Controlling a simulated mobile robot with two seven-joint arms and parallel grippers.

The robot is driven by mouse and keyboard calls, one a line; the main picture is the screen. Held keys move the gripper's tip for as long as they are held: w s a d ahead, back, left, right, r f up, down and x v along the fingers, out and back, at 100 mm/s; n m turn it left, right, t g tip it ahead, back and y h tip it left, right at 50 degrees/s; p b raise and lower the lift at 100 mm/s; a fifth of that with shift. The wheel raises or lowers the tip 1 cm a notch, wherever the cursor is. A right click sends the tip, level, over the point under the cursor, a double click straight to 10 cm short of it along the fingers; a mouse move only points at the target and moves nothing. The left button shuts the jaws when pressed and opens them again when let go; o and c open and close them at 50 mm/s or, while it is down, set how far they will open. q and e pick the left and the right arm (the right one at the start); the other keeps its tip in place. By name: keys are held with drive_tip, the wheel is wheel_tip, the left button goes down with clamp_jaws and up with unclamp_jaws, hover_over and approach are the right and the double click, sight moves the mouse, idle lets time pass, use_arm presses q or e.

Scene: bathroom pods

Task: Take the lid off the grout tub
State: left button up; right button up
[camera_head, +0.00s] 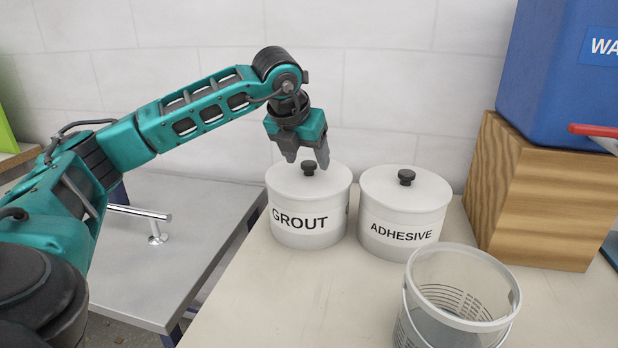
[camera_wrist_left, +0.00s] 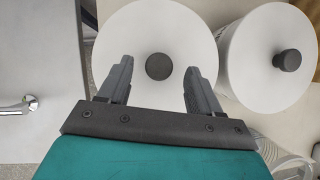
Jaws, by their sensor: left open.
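The grout tub (camera_head: 309,222) is a white tub labelled GROUT, standing on the pale worktop. Its white lid (camera_head: 325,182) is on, with a black knob (camera_head: 309,168) at the centre. My left gripper (camera_head: 308,163) is open above the lid, its fingers pointing down near the knob. In the left wrist view the lid (camera_wrist_left: 155,30) lies ahead of the gripper (camera_wrist_left: 157,78), and the knob (camera_wrist_left: 159,66) shows between the two fingertips, with clear gaps on both sides. The fingers hold nothing. My right gripper is not in view.
A white adhesive tub (camera_head: 402,225) with a black-knobbed lid stands close on the right. A clear bucket (camera_head: 458,300) is in front of it. A wooden block (camera_head: 540,205) bears a blue container (camera_head: 560,80) at right. A grey table (camera_head: 175,245) with a metal handle (camera_head: 140,213) is at left.

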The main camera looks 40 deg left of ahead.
use_arm(q)
drive_tip(key=shift+x, duration=0.85)
drive_tip(key=shift+c, duration=0.3)
drive_tip(key=shift+r, duration=0.1)
drive_tip(key=c, duration=1.1)
